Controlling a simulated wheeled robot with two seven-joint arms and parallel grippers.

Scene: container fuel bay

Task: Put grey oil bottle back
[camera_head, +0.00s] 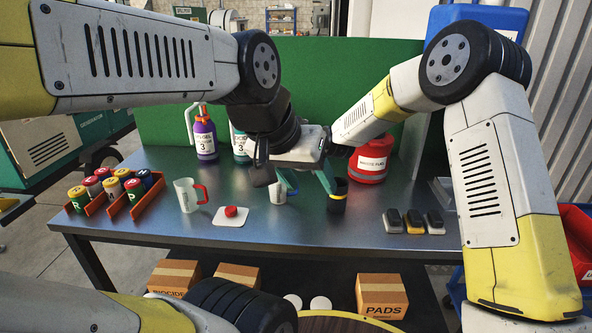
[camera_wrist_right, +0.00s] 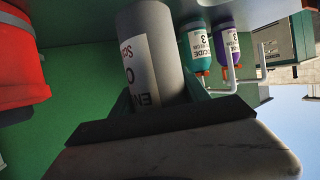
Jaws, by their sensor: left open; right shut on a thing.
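The grey oil bottle (camera_wrist_right: 150,50) with a white label fills the middle of the right wrist view. My right gripper (camera_wrist_right: 158,97) is shut on it, green fingers on both sides. In the head view the bottle and right gripper are not clearly seen; my left wrist covers that area. My left gripper (camera_head: 311,187) is open over the middle of the table, its green fingers spread.
A purple bottle (camera_head: 205,140) and a teal bottle (camera_head: 239,141) stand at the back, near a red canister (camera_head: 371,160). A red-handled jug (camera_head: 187,195), a white plate with a red knob (camera_head: 231,213) and orange racks of cans (camera_head: 136,206) are left. Several small blocks (camera_head: 413,221) lie right.

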